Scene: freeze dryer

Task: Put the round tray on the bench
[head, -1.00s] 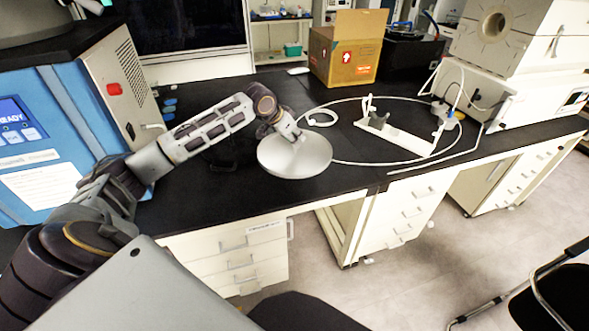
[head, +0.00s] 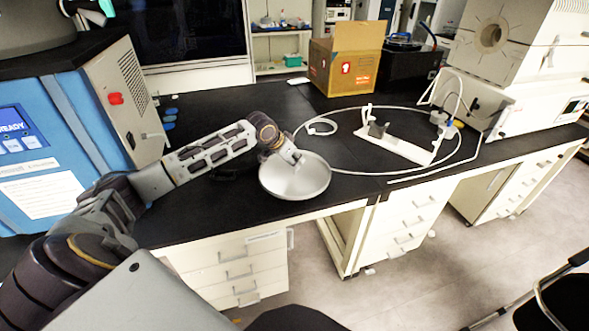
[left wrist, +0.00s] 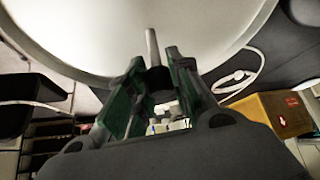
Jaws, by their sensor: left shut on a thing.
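The round tray (head: 295,182) is a pale grey disc at the front edge of the black bench top (head: 225,200), left of the white tubing. I cannot tell whether it touches the bench. My left gripper (head: 297,157) reaches in from the left and is shut on the tray at its middle. In the left wrist view the tray (left wrist: 215,25) fills the top, and a thin stem stands near the fingers (left wrist: 158,82). The exact grip is partly hidden. My right gripper is not in view.
A white stand (head: 400,143) with looped tubing lies right of the tray. A cardboard box (head: 345,68) stands behind. A blue machine (head: 60,140) is at the left, and white equipment (head: 515,50) is at the right. Clear bench lies left of the tray.

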